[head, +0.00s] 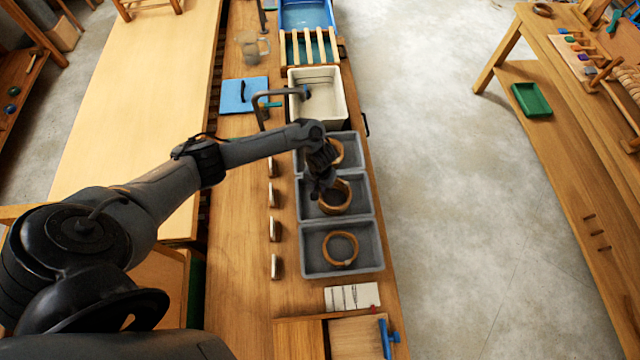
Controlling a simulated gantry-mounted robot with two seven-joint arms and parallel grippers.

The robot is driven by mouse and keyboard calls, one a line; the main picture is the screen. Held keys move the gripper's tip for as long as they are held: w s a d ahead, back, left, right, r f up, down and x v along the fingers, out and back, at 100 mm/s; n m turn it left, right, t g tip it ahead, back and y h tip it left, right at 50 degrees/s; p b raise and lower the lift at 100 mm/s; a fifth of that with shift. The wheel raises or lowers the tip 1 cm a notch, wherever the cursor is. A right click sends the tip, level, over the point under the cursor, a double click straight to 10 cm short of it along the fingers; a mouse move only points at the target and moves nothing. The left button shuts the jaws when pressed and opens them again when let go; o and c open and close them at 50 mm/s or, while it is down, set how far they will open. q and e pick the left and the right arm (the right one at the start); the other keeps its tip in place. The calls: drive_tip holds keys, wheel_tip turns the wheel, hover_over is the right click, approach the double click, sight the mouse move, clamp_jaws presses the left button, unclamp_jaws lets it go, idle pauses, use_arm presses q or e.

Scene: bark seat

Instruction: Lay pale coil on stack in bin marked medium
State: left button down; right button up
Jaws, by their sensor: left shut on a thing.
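Three grey bins stand in a row on the bench: a far bin (299,162), a middle bin (308,207) and a near bin (310,262). The near bin holds a brown coil (341,262) lying flat. The far bin holds a coil (338,150), partly behind my arm. My left gripper (318,192) points down into the middle bin, shut on a coil (346,198) at its left edge. That coil looks thick; I cannot tell it apart from any coils under it, nor whether it touches them. Bin markings are not readable. My right gripper is out of view.
Several small upright tags (274,229) line the left of the bins. A white basin (326,97) with a tap (265,100) and a blue board (243,95) lie beyond. A white card (352,296) lies in front. Bare floor is at the right.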

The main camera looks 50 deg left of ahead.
use_arm(q)
drive_tip(key=shift+f, duration=0.1)
idle(0.6)
drive_tip(key=shift+p, duration=0.45)
drive_tip(key=shift+f, duration=0.2)
idle(0.6)
drive_tip(key=c, duration=1)
unclamp_jaws()
drive_tip(key=shift+o, duration=0.5)
drive_tip(key=shift+o, duration=1.3)
drive_tip(key=shift+r, duration=0.1)
